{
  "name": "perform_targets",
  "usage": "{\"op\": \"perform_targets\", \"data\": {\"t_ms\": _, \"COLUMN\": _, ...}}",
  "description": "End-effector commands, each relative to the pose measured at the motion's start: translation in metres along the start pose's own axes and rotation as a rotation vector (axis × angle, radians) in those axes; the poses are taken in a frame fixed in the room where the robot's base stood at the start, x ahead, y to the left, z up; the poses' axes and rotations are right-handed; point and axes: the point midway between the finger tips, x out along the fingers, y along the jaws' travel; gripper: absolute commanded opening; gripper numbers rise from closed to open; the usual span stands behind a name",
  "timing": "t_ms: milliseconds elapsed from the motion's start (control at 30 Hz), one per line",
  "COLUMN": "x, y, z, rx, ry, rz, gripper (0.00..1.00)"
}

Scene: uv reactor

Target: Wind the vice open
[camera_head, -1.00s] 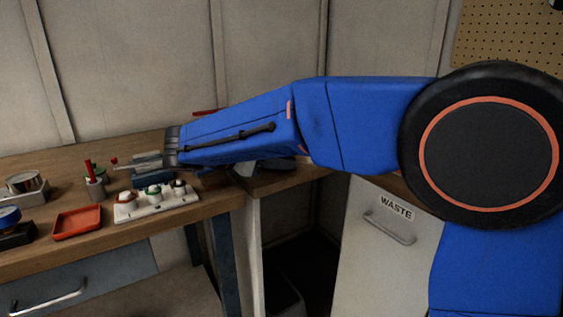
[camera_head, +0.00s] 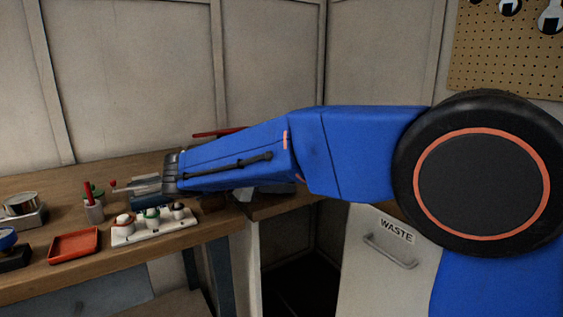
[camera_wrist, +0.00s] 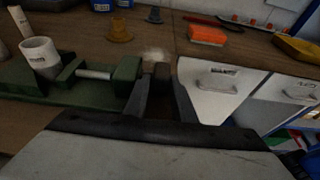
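In the wrist view, the green vice (camera_wrist: 128,70) is at left, with a bright metal rod (camera_wrist: 95,74) between two green blocks. My gripper (camera_wrist: 160,88) is just right of the vice's right block, with its two dark fingers apart. A dark upright piece stands in the gap between them; I cannot tell whether it is part of the vice or is touched. In the head view, my gripper (camera_head: 135,188) is low over the wooden bench, left of my blue arm. The arm hides much of what lies behind it.
A waste cabinet (camera_head: 380,275) is below right. The wrist view also shows a white cup (camera_wrist: 42,58) and an orange box (camera_wrist: 206,36).

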Motion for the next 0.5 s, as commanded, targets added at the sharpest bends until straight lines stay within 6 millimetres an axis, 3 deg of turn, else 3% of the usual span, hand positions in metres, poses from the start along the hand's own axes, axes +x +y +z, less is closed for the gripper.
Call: {"op": "perform_targets", "data": {"t_ms": 500, "x": 0.0008, "y": 0.0007, "z": 0.0082, "rx": 0.007, "ry": 0.407, "rz": 0.001, "gripper": 0.27}}
